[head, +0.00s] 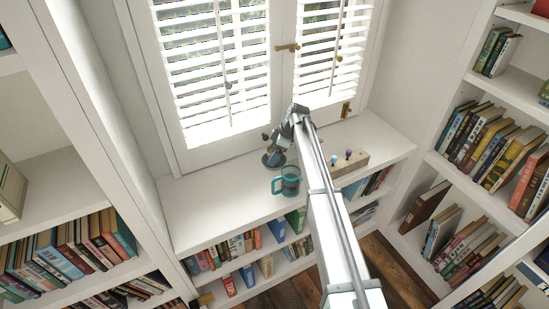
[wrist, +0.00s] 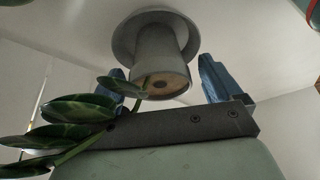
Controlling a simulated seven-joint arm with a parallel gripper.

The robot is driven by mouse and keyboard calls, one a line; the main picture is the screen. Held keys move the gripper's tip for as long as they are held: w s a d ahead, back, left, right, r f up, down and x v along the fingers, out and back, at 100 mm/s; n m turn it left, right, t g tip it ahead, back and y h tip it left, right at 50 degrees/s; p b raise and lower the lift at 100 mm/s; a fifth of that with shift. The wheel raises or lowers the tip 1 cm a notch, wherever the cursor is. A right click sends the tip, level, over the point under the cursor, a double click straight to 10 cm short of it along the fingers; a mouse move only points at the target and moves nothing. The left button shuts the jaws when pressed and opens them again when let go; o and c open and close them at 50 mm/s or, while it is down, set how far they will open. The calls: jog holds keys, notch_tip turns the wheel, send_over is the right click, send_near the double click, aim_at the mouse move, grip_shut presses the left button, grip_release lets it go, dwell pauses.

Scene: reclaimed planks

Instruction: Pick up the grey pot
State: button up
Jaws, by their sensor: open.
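The grey pot (wrist: 160,55) stands on the white shelf, in the upper middle of the wrist view, with a wide round grey base or saucer and a brown, soil-like top facing the camera. Dark green leaves (wrist: 80,110) reach from it toward the lower left and cross in front of my gripper's dark bar. My gripper (wrist: 163,70) is open; its blue fingers show to the left and right of the pot, with gaps visible. In the head view the pot (head: 272,160) is small and dark, partly hidden by my gripper (head: 281,138) and the leaves.
A teal mug (head: 287,183) stands just in front of the pot on the shelf (head: 215,205). A wooden block with coloured knobs (head: 347,161) lies to the right. Shuttered windows (head: 212,70) rise close behind. The left part of the shelf is clear.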

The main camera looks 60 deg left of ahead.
aim_at(271, 150)
jog(key=shift+c, duration=0.4)
jog(key=c, duration=1.3)
jog(key=shift+r, duration=6.5)
jog(key=shift+c, duration=0.2)
notch_tip(271, 150, down, 10)
jog(key=m+t+y, duration=0.1)
jog(key=m, duration=0.3)
jog(key=shift+r, duration=0.2)
jog(key=shift+f, duration=1.45)
